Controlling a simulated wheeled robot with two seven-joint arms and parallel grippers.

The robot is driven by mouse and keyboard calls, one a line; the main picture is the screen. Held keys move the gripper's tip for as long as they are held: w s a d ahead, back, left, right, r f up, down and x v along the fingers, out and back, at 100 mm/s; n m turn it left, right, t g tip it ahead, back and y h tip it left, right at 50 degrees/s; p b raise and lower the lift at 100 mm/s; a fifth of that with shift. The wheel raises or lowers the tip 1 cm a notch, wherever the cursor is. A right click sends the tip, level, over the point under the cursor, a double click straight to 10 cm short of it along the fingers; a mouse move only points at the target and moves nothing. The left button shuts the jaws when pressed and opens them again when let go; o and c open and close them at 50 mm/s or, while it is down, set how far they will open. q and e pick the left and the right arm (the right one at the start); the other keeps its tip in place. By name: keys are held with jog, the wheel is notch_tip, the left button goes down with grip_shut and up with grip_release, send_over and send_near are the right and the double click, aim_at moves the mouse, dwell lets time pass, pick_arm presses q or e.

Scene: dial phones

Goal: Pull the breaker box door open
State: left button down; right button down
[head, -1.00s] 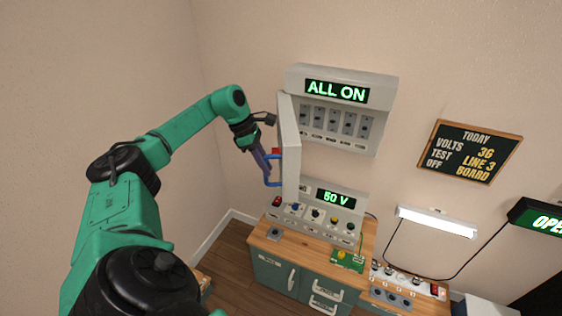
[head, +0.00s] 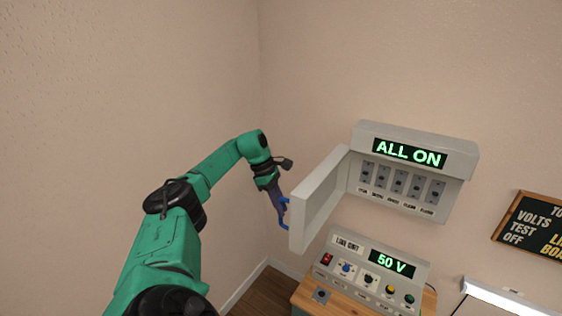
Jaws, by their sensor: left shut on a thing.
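The breaker box (head: 455,160) hangs on the wall at the right, with a lit "ALL ON" sign above a row of several switches. Its pale grey door (head: 322,200) is hinged at the box's left side and stands swung wide open, out to the left. My left gripper (head: 284,212) is at the door's free edge, shut on the blue handle (head: 287,222). The handle is partly hidden by the fingers and the door edge. My right gripper is not in view.
Below the box, a line unit (head: 345,246) with a "50 V" display and knobs stands on a wooden-topped bench (head: 305,295). A chalkboard (head: 535,230) and a white lamp (head: 510,300) are at the right. The wall left of the door is bare.

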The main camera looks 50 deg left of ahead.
pick_arm(q)
jog(key=c, duration=0.8)
grip_release()
jog(key=shift+c, duration=0.2)
jog(key=p+v, duration=0.2)
jog(key=v, duration=1.2)
jog(key=shift+r+p, duration=0.25)
jog(key=shift+p, duration=0.1)
jog(key=shift+d, duration=0.1)
